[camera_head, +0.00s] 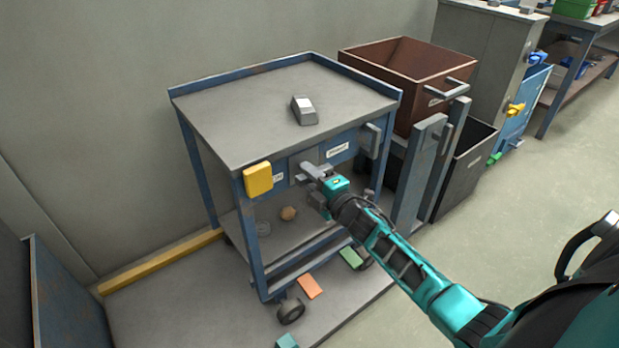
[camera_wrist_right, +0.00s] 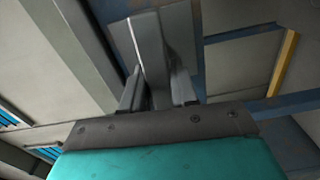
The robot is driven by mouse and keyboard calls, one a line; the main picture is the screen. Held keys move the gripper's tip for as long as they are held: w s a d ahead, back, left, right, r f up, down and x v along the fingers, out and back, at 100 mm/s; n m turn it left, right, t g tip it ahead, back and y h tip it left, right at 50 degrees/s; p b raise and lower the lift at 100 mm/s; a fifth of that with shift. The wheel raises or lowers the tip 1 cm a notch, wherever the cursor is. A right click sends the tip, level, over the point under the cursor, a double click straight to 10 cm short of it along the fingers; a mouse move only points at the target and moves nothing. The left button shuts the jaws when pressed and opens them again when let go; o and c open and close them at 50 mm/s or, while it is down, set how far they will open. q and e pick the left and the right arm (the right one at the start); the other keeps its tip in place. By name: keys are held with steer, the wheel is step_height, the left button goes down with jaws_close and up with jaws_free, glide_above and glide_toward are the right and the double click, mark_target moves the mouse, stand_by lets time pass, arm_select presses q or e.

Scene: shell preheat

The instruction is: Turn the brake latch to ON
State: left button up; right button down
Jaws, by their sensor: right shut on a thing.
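A grey brake latch (camera_head: 308,170) sits on the front edge panel of the blue-framed cart (camera_head: 240,110). A white label (camera_head: 338,150) is to its right and a partly covered one (camera_head: 278,178) to its left; I cannot read them clearly. My right gripper (camera_head: 318,181) is at the latch and shut on it. In the right wrist view, the grey latch (camera_wrist_right: 160,45) stands between the two fingers of the gripper (camera_wrist_right: 158,92). The gripper hides part of the latch, so its exact setting is unclear. My left gripper is not in view.
A yellow block (camera_head: 258,179) is on the cart's front left corner. A small grey block (camera_head: 304,110) lies on the cart top. A brown bin (camera_head: 400,80) stands behind right, above a dark bin (camera_head: 470,165). Grey posts (camera_head: 418,170) rise close right of my arm.

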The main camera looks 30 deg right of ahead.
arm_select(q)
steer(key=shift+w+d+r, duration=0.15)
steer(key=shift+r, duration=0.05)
arm_select(e)
steer(key=shift+f+n, duration=0.1)
steer(key=shift+n, duration=0.5)
steer(key=c, duration=1)
jaws_free()
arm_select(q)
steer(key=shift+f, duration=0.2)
arm_select(e)
steer(key=shift+o, duration=0.2)
steer(key=shift+s, duration=0.1)
steer(key=shift+s, duration=0.25)
arm_select(q)
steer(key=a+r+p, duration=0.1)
steer(key=p, duration=0.1)
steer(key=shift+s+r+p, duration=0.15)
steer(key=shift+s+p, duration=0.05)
steer(key=shift+p, duration=0.1)
arm_select(e)
steer(key=s+d, duration=0.1)
steer(key=s, duration=1.1)
steer(key=shift+s, duration=0.1)
